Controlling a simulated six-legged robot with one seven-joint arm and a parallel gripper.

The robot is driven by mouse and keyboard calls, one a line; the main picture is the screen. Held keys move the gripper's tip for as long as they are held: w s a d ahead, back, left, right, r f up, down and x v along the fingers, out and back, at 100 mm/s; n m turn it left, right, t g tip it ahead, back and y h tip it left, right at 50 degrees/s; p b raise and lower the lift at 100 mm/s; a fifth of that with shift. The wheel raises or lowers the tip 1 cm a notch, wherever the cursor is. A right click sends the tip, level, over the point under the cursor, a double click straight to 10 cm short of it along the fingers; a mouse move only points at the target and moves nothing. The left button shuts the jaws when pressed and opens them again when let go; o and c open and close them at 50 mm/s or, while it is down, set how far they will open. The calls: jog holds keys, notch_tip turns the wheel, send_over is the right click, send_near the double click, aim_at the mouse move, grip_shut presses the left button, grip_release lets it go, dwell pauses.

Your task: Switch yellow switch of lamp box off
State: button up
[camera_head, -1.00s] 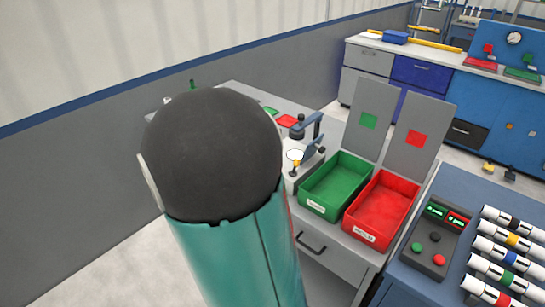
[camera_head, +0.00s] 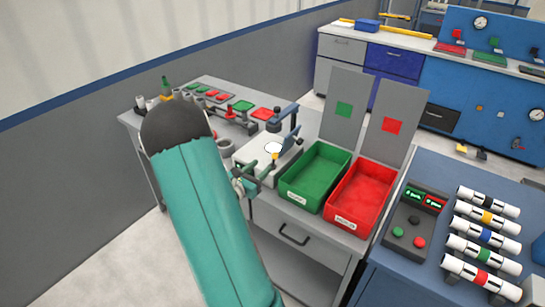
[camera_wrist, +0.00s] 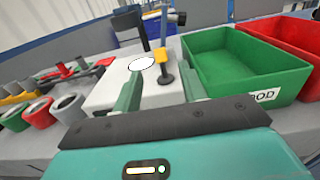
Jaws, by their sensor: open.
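The lamp box (camera_head: 248,150) is a white box on the grey workbench, with a glowing white round lamp (camera_head: 273,148) on top. Its yellow switch (camera_head: 275,157) sits beside the lamp, toward my arm. In the wrist view the lamp (camera_wrist: 141,64) is left of the yellow switch (camera_wrist: 162,56), with a dark knobbed part below the switch. My gripper (camera_wrist: 158,88) is open and empty, its two green fingers spread apart at the near side of the box, pointing toward the switch. In the head view my gripper (camera_head: 257,177) is partly hidden by my arm.
A green bin (camera_head: 315,176) and a red bin (camera_head: 360,195) stand right of the box. A blue-grey post (camera_head: 289,117) rises behind the switch. Several small cups (camera_wrist: 38,110) and red and green parts lie left. A button panel (camera_head: 415,222) is farther right.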

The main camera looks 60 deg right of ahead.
aim_at(274, 154)
jog(key=d, duration=0.2)
jog(key=s+d, duration=0.1)
jog(key=d, duration=0.5)
jog(key=shift+s, duration=0.15)
grip_shut()
